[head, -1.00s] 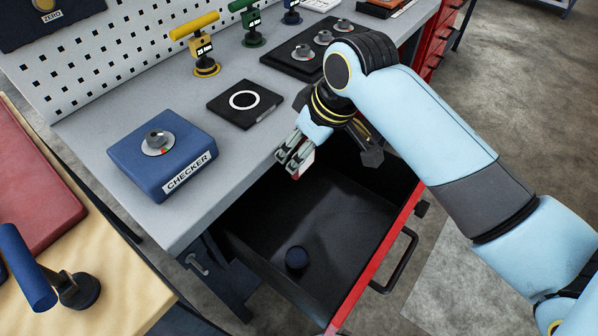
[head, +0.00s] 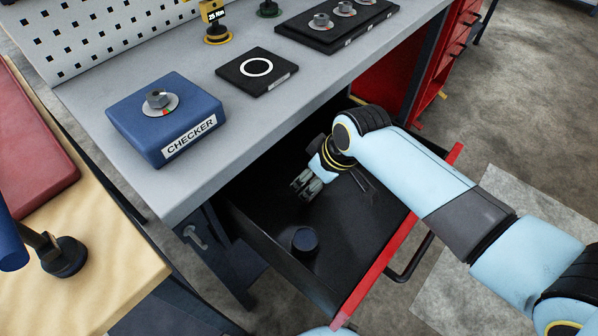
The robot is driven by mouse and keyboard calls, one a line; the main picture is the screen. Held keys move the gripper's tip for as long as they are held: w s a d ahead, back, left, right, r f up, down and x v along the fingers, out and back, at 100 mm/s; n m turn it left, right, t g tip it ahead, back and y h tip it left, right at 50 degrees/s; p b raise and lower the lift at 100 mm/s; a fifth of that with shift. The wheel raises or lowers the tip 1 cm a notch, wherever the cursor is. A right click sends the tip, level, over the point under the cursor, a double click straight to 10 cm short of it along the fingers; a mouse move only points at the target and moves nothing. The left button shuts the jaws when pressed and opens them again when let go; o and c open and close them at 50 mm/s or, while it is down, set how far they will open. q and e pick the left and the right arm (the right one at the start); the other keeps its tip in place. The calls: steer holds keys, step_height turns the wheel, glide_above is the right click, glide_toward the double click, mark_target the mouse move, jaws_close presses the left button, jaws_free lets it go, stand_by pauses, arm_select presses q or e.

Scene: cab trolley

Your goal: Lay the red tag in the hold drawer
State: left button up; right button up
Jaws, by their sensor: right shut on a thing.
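The open drawer (head: 373,276), black inside with a red front edge, is pulled out under the grey bench; no label on it shows. I take it for the hold drawer. My right gripper (head: 304,190) points down inside the drawer's opening, over its back left part. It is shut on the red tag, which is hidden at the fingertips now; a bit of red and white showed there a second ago. I cannot tell whether the tag touches the drawer floor. My left gripper is not in view.
A dark round piece (head: 304,241) sits in the drawer, just in front of my right gripper. On the bench (head: 215,185) stand a blue checker block (head: 190,112), a black pad with a white ring (head: 257,84) and a black tray of fittings (head: 338,37). The drawer's right side is free.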

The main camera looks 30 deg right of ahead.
steer(key=w, duration=0.2)
steer(key=w+a, duration=0.1)
steer(key=shift+w+a+f, duration=0.15)
steer(key=shift+w+a, duration=0.05)
steer(key=shift+w, duration=0.2)
steer(key=shift+s+d+f, duration=0.1)
steer(key=shift+f, duration=0.3)
steer(key=shift+f, duration=0.1)
steer(key=o, duration=1.2)
steer(key=shift+c, duration=0.2)
steer(key=shift+r, duration=0.3)
steer(key=p+v, duration=0.2)
steer(key=v, duration=0.9)
steer(key=shift+s+d+r, duration=0.1)
steer(key=shift+s+r, duration=0.1)
steer(key=shift+r, duration=0.1)
